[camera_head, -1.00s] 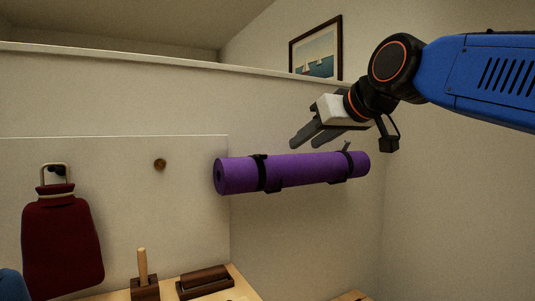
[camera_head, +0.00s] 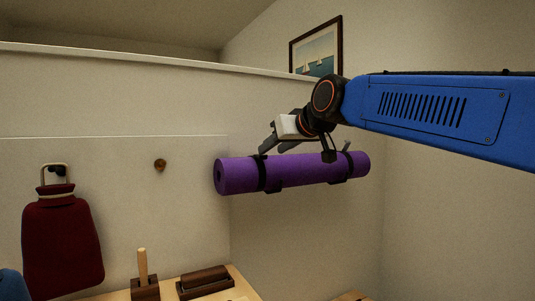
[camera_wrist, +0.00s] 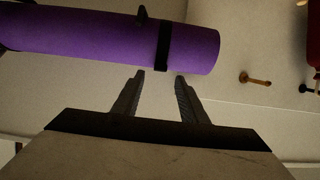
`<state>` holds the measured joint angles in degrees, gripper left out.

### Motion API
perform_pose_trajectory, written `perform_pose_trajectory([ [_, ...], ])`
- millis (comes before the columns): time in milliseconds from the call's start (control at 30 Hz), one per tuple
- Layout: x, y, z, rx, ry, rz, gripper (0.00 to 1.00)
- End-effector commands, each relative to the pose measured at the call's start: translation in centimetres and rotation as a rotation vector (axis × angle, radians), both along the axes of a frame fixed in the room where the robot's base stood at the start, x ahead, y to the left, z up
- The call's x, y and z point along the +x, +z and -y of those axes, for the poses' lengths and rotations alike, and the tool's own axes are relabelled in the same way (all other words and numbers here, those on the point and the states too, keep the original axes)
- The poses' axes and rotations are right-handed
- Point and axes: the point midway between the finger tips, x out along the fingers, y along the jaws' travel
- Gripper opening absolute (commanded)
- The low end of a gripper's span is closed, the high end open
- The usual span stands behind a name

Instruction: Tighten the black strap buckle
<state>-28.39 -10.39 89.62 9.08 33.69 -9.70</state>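A purple rolled mat (camera_head: 305,170) is held against the wall, with a black strap (camera_head: 262,172) around its left end and another black strap (camera_head: 338,166) around its right part. My gripper (camera_head: 270,147) is above the left part of the mat, close to the left strap. In the wrist view, my gripper (camera_wrist: 160,76) is open with nothing between its fingers. The left strap (camera_wrist: 163,42) crosses the mat just beyond the fingertips, roughly in line with the gap. A small black piece (camera_wrist: 142,13) stands out near it; I cannot tell whether it is the buckle.
A wooden peg (camera_head: 160,165) sticks out of the panel to the left. A dark red bag (camera_head: 62,245) hangs farther left. Below are a wooden shelf with a peg stand (camera_head: 144,280) and a dark block (camera_head: 204,282). A framed picture (camera_head: 316,47) hangs above.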

Motion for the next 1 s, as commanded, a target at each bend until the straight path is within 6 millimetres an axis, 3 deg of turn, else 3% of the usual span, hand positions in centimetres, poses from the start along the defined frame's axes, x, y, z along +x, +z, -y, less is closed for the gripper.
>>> perform_pose_trajectory([
  [300, 3.1, -1.6, -2.1, 0.000, 0.001, -0.001, 0.39],
  [700, 3.6, -1.8, -2.4, 0.000, 0.000, 0.000, 0.39],
  [733, 3.6, -1.8, -2.4, 0.000, 0.000, 0.000, 0.37],
  [900, 3.6, -1.8, -2.4, 0.001, 0.000, -0.001, 0.00],
  [1000, 3.6, -1.8, -2.4, 0.001, 0.000, -0.001, 0.00],
])
